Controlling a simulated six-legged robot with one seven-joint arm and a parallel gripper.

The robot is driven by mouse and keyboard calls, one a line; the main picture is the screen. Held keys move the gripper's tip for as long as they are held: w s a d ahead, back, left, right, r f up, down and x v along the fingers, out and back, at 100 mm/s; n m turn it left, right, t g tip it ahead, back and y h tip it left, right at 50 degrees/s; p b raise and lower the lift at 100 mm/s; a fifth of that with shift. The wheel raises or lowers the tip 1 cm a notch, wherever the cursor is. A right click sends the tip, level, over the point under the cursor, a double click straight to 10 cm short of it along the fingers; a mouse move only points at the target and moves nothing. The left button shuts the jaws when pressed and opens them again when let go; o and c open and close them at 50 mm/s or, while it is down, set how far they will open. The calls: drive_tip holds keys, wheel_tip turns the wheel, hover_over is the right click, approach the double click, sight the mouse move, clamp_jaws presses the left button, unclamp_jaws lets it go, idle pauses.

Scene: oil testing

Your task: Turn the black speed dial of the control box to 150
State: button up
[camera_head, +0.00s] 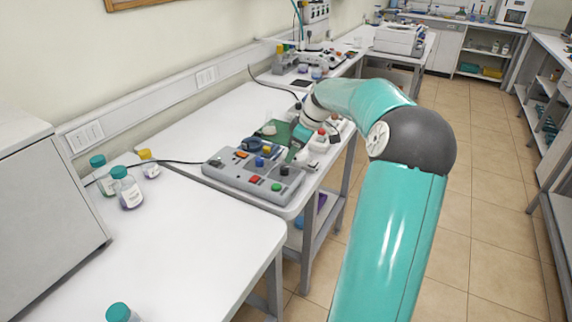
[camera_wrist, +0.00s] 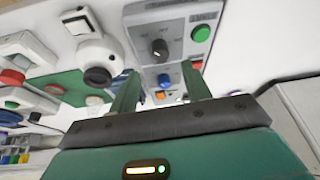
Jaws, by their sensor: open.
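The grey control box (camera_head: 235,178) lies on the white bench in the head view, with coloured buttons and knobs on top. Its black speed dial (camera_wrist: 159,48) shows in the wrist view on a pale panel, with a green button (camera_wrist: 201,34) and a red button (camera_wrist: 197,64) beside it. A blue knob (camera_wrist: 164,80) is nearer my gripper. My gripper (camera_wrist: 160,72) is open and empty, its two green fingers apart. The dial appears beyond the fingertips, between them in the picture, not held. I cannot read the dial's setting.
A white round-headed device (camera_wrist: 94,50) stands left of the fingers in the wrist view. Teal-capped bottles (camera_head: 128,190) stand left of the box in the head view. A black cable (camera_head: 180,162) runs to the box. The near bench top is mostly clear.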

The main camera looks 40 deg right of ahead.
sight(285, 168)
drive_tip(key=x, duration=0.6)
drive_tip(key=shift+w+f, duration=0.1)
drive_tip(key=shift+f, duration=0.15)
drive_tip(key=c, duration=1)
drive_tip(key=shift+a+m, duration=0.1)
drive_tip(key=shift+m, duration=0.3)
drive_tip(key=m+h, duration=0.1)
drive_tip(key=m, duration=0.1)
drive_tip(key=m+h, duration=0.1)
drive_tip(key=m, duration=0.1)
drive_tip(key=shift+a+r+m+t, duration=0.1)
drive_tip(key=shift+a+m+t, duration=0.1)
drive_tip(key=shift+m+t, duration=0.1)
drive_tip(key=m+h, duration=0.1)
drive_tip(key=m, duration=0.3)
drive_tip(key=shift+a+h, duration=0.1)
drive_tip(key=shift+h, duration=0.3)
drive_tip(key=shift+m+h, duration=0.3)
drive_tip(key=shift+m, duration=0.8)
drive_tip(key=shift+g, duration=0.4)
drive_tip(key=o, duration=1)
